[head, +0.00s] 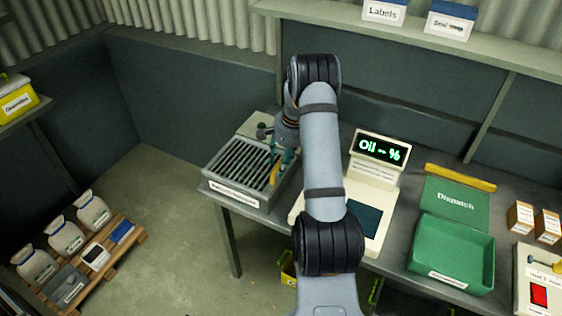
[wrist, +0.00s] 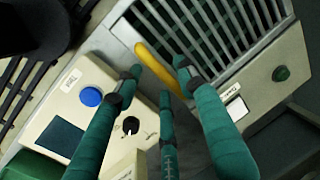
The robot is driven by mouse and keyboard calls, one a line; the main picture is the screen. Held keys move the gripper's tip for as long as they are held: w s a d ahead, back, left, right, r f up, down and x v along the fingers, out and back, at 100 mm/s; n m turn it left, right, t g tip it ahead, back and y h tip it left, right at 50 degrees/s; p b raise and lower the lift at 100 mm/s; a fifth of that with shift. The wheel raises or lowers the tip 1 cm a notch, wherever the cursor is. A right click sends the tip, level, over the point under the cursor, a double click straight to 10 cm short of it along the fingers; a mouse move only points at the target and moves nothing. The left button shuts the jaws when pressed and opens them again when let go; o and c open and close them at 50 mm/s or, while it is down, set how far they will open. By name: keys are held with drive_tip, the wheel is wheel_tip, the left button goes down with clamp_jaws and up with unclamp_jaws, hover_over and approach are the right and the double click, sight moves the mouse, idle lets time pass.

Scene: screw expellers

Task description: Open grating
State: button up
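The grating (head: 240,163) is a set of parallel grey metal bars in a frame at the left end of the bench. It lies flat, and its bars also fill the top of the wrist view (wrist: 222,28). A yellow handle (wrist: 155,66) runs along the grating's near edge in the wrist view; part of it shows in the head view (head: 274,177). My gripper (wrist: 158,78) has teal fingers spread apart, with the handle seen between their tips. I cannot tell whether any finger touches it. In the head view my arm partly hides the gripper (head: 283,162).
A cream oil meter (head: 378,160) stands right of the grating, close to my arm. Its panel with a blue button (wrist: 91,97) shows in the wrist view. A green tray (head: 450,253) and Dispatch mat (head: 455,203) lie further right.

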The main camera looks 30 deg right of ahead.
drive_tip(key=shift+c, duration=0.5)
clamp_jaws()
idle(0.3)
